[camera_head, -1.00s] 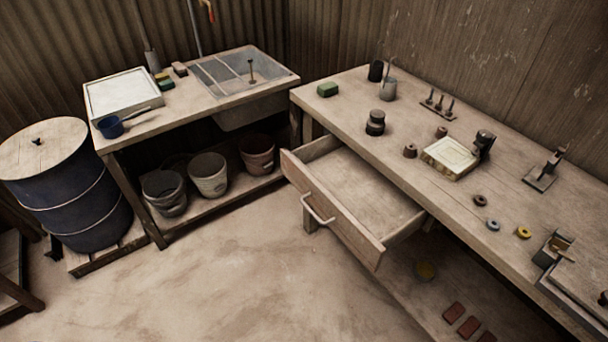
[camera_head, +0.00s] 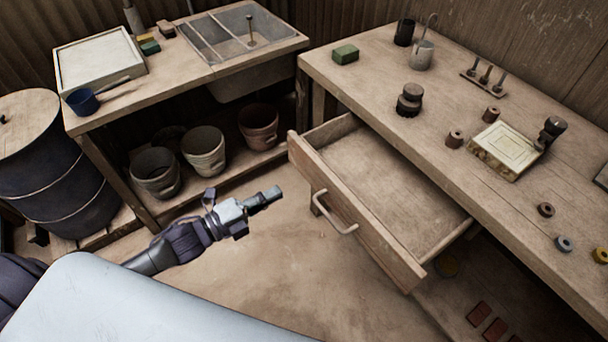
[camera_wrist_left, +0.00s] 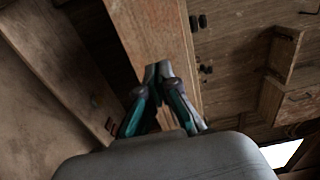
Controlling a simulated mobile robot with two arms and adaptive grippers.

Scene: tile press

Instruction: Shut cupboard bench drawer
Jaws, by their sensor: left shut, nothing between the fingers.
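The wooden bench drawer (camera_head: 350,214) is pulled well out from under the right-hand workbench and looks empty inside. Its pale handle (camera_head: 336,214) is on the front panel. My left gripper (camera_head: 276,194) is shut and empty, in front of the drawer and a little left of its front panel, apart from it. In the left wrist view my shut fingertips (camera_wrist_left: 158,72) show in front of a wooden board, and I cannot tell which part of the bench that is. My right gripper is not in view.
The workbench top (camera_head: 400,145) carries a green block (camera_head: 345,54), dark stacked weights (camera_head: 409,100) and a tile mould (camera_head: 503,150). Several buckets (camera_head: 203,151) stand under the sink bench at left. A blue barrel (camera_head: 60,175) stands far left. Open floor lies before the drawer.

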